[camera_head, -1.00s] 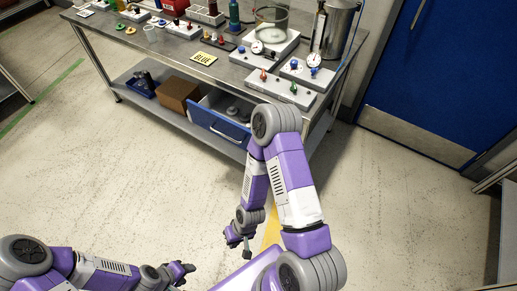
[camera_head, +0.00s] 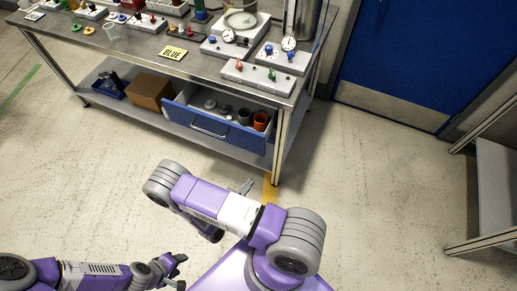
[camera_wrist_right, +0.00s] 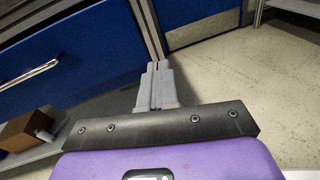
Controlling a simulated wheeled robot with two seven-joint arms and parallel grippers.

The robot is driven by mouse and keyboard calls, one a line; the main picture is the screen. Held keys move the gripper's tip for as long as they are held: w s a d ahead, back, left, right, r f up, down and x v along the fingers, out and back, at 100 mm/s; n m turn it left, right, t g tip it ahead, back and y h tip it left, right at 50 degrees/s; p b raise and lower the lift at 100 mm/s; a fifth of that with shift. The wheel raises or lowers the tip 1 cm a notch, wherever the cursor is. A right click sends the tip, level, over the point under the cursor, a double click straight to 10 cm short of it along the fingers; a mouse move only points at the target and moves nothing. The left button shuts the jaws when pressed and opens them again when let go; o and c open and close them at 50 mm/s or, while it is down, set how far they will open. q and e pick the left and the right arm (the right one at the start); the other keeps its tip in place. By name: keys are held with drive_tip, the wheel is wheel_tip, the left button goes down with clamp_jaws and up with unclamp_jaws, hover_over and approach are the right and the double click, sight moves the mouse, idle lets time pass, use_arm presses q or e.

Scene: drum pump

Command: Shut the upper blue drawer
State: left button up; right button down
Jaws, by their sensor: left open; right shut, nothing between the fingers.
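The blue drawer (camera_head: 190,125) under the workbench is pulled out. Its front and silver handle face me, and several grey round parts, a dark cup and an orange cup (camera_head: 261,121) show inside. I see only this one blue drawer in the head view. My right gripper (camera_head: 246,187) is mostly behind its arm, in front of the drawer and apart from it. In the right wrist view its fingers (camera_wrist_right: 157,87) are shut and empty, with the blue drawer front (camera_wrist_right: 75,55) and handle to their left. My left gripper (camera_head: 179,271) is open and empty, low at the left.
A brown box (camera_head: 150,91) sits on the lower shelf. A blue door (camera_head: 400,60) and a rack (camera_head: 495,190) are at right. The floor between is clear.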

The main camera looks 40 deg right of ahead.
drive_tip(key=w+r+n+t, duration=0.1)
drive_tip(key=w+n+t, duration=0.1)
drive_tip(key=n+t, duration=0.15)
use_arm(q)
drive_tip(key=shift+f+b, duration=0.45)
drive_tip(key=shift+b, duration=0.2)
use_arm(e)
approach(261, 144)
drive_tip(key=x, duration=0.6)
drive_tip(key=shift+w+d+f, duration=0.1)
drive_tip(key=shift+d, duration=0.3)
drive_tip(key=shift+w, duration=0.1)
